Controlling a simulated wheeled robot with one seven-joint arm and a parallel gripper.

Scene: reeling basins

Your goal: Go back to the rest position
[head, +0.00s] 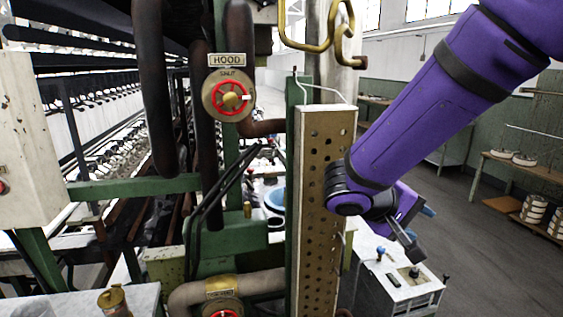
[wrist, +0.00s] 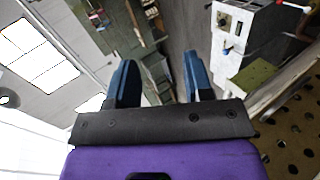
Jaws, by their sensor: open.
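My purple arm comes in from the upper right of the head view. Its wrist hangs in front of and to the right of a perforated post (head: 326,200). In the head view only a small part of my gripper shows beyond the wrist. In the wrist view my gripper (wrist: 158,80) has its two blue fingers wide apart with nothing between them. The wrist view is tilted, with windows on its left and the floor between the fingers.
A red valve wheel (head: 228,97) sits under the HOOD plate (head: 227,60). A second red wheel (head: 222,309) is at the bottom. A white cabinet (head: 398,285) stands below my wrist. A shelf (head: 525,172) with stacked reels is at right. Open floor (head: 480,250) lies between.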

